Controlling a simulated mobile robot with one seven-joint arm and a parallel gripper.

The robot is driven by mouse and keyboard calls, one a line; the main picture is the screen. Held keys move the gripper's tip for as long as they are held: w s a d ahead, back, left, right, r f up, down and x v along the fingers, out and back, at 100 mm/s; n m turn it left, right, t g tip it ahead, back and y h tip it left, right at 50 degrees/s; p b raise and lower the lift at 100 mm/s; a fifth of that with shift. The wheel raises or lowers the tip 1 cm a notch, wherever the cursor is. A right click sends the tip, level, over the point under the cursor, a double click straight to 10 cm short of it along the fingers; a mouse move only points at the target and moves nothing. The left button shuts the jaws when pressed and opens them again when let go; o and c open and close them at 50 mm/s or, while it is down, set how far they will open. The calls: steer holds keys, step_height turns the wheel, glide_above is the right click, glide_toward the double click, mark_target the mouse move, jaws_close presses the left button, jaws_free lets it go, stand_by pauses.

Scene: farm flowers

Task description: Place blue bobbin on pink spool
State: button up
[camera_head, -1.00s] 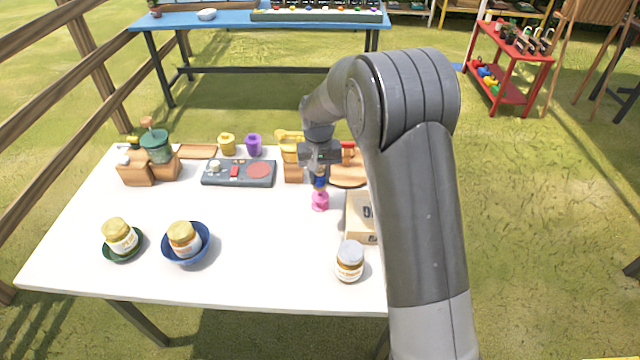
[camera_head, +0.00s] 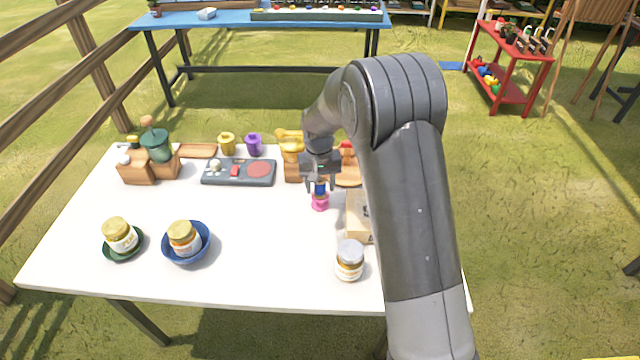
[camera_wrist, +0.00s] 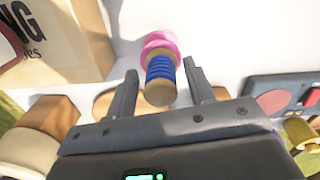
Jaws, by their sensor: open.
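The pink spool (camera_head: 320,203) stands on the white table, and its pink rim shows in the wrist view (camera_wrist: 160,41). The blue bobbin (camera_head: 320,188), wound in blue with a tan end, sits on top of the pink spool; it also shows in the wrist view (camera_wrist: 160,68). The two look in line and touching. My gripper (camera_head: 320,184) is above them with its fingers pointing down. In the wrist view the open fingers (camera_wrist: 160,82) stand on either side of the bobbin, with a gap visible at both sides.
A light wooden box (camera_head: 357,217) stands close to the right of the spool. A jar (camera_head: 350,260) is in front. A grey control panel (camera_head: 239,172) lies behind left. Two more jars sit in a green dish (camera_head: 123,256) and a blue bowl (camera_head: 187,258). The table's middle is clear.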

step_height(320, 180, up, 12)
steer(key=shift+r, duration=0.2)
stand_by(0.4)
steer(key=s+d+r+t, duration=0.3)
steer(key=s+d+r, duration=0.8)
steer(key=s+r, duration=0.25)
steer(key=s+d+m+t, duration=0.1)
steer(key=s+d, duration=0.2)
steer(key=s, duration=0.6)
steer(key=s+d+t, duration=0.1)
steer(key=s+d, duration=0.3)
steer(key=s, duration=0.6)
steer(key=shift+s+f+m+t, duration=0.2)
steer(key=shift+f+m+t, duration=0.1)
steer(key=shift+f+m, duration=0.15)
